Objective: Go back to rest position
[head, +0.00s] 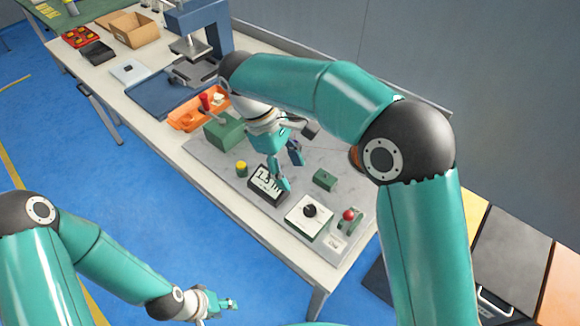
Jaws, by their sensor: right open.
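My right gripper (290,173) is over the grey panel (215,160) on the bench, with its fingers apart and nothing visible between them. One fingertip overlaps the edge of a dark meter with a white display (266,181); I cannot tell whether they touch. My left gripper (229,304) is low at the bottom of the view, over the blue floor and in front of the bench. It is small and seen side-on, so its opening is unclear.
The panel also carries a yellow button (241,169), a green box (325,179), a black dial (310,210) and a red knob (349,215). An orange tray (184,121), a press (196,35) and a cardboard box (134,30) stand farther left. A wall runs behind.

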